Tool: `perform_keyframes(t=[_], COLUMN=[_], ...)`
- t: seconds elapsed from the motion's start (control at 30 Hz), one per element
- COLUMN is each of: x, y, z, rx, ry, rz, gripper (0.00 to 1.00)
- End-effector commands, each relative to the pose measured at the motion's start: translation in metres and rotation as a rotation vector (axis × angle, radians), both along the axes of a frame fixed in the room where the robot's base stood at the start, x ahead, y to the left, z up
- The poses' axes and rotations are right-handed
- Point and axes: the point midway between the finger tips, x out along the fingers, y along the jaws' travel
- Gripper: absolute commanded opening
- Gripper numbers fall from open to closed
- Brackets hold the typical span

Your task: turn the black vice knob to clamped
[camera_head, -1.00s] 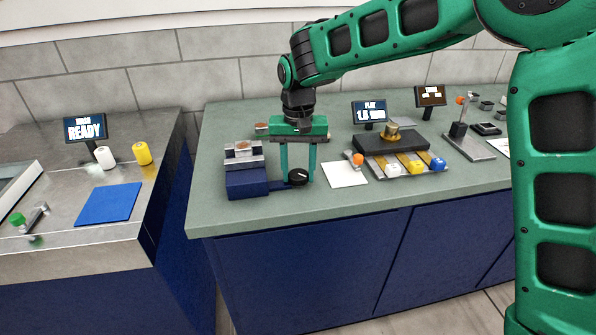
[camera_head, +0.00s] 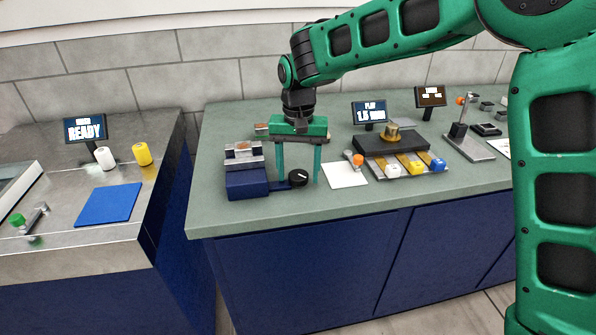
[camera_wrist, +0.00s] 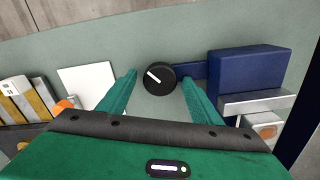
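The black vice knob (camera_head: 299,177) is a round dial with a white pointer line. It sits on a blue arm at the right of the blue vice (camera_head: 247,184). In the wrist view the knob (camera_wrist: 159,78) lies between my fingertips, with a gap on both sides, and its white line slants from upper left to lower right. The vice (camera_wrist: 247,72) is right of it there, with metal jaws and a small block between them. My gripper (camera_head: 299,179) is open, pointing down around the knob; it also shows in the wrist view (camera_wrist: 158,80).
A white card (camera_head: 345,174) lies right of the knob, with an orange-topped item (camera_head: 357,160) by it. Beyond is a black block (camera_head: 391,142) with a brass part and a tray of coloured pieces. Clear counter lies in front of the vice.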

Motion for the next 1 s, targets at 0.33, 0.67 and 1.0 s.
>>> perform_keyframes(t=[0.33,0.67,1.0], x=[0.000,0.001,0.001], y=[0.000,0.000,0.000], z=[0.022,0.083,0.107], rx=[0.001,0.002,0.000], ry=[0.000,-0.002,0.001], rz=[0.001,0.000,0.000], gripper=[0.59,0.59,0.59])
